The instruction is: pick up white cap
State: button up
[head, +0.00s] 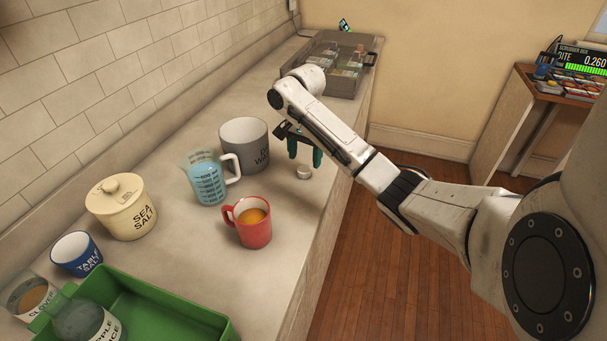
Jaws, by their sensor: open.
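A small white cap (304,172) lies on the counter near its right edge, to the right of the grey mug. My gripper (304,158) points down just above and behind it, with its dark green fingers spread apart and nothing seen between them. The lower ends of the fingers come close to the cap; I cannot tell whether they touch it. My white arm reaches in from the right, over the counter's edge.
A large grey pot (243,142), a measuring jug (205,180) of blue liquid and a red mug (251,224) stand left of the cap. A sea salt jar (122,205), a blue cup (76,254) and a green tray (165,305) are nearer. A grey organizer (345,85) stands behind.

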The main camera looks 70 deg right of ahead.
aim_at(303, 170)
jog(key=shift+w+a+f, duration=0.1)
jog(key=shift+w+f, duration=0.05)
jog(key=shift+f, duration=2)
jog(key=c, duration=1.1)
jog(key=shift+r, duration=0.1)
jog(key=shift+r, duration=0.5)
notch_tip(303, 170, up, 2)
jog(key=shift+r, duration=0.1)
jog(key=s+a+r+p, duration=0.2)
jog(key=s+r, duration=0.1)
jog(key=s, duration=0.1)
jog(key=s+a+r+p, duration=0.2)
jog(key=s+r+p, duration=0.1)
jog(key=s, duration=0.1)
jog(key=s+a+r+p, duration=0.2)
jog(key=s+r+p, duration=0.1)
jog(key=s, duration=0.1)
jog(key=shift+s+r, duration=0.3)
jog(key=shift+s, duration=0.05)
